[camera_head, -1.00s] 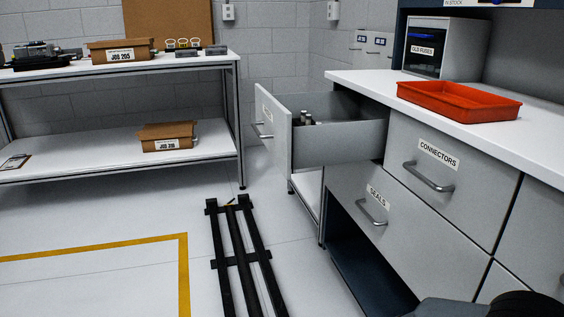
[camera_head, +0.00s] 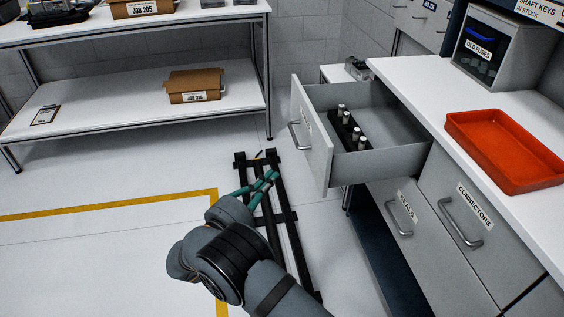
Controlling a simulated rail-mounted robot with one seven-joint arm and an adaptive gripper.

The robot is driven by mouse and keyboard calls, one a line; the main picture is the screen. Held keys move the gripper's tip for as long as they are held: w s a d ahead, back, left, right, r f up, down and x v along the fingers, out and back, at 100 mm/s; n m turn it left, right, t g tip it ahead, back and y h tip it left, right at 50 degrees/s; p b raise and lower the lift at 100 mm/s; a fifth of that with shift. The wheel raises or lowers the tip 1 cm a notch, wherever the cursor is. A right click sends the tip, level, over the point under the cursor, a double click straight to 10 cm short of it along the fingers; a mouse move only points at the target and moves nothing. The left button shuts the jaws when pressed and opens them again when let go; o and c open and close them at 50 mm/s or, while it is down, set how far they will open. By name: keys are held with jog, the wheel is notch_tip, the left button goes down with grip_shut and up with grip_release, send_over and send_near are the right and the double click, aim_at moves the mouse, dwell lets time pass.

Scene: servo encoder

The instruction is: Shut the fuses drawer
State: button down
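An open drawer (camera_head: 378,158) sticks out from the cabinet on the right, with its grey front panel (camera_head: 318,150) facing left. The panel has a bar handle (camera_head: 297,136) and a label seen too slantwise to read. Inside, a black holder (camera_head: 350,130) carries several small light cylinders that look like fuses. My gripper (camera_head: 263,181), with teal fingers, is left of and in front of the drawer panel, over the black floor rails in the picture. It is apart from the handle and holds nothing that I can see. Its finger gap is unclear.
Closed drawers marked SEALS (camera_head: 402,212) and CONNECTORS (camera_head: 460,215) are near the open one. A red tray (camera_head: 490,118) and an OLD FUSES box (camera_head: 498,45) stand on the counter. A shelf table (camera_head: 110,108) with boxes is at left. Floor is clear around the black rails (camera_head: 285,215).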

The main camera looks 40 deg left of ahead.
send_near(312, 149)
jog(key=w+a, duration=0.2)
jog(key=a, duration=0.1)
jog(key=shift+w+d+f, duration=0.1)
jog(key=shift+w+d, duration=0.8)
jog(key=shift+w, duration=0.25)
jog(key=shift+w+d, duration=0.25)
jog(key=shift+w, duration=0.1)
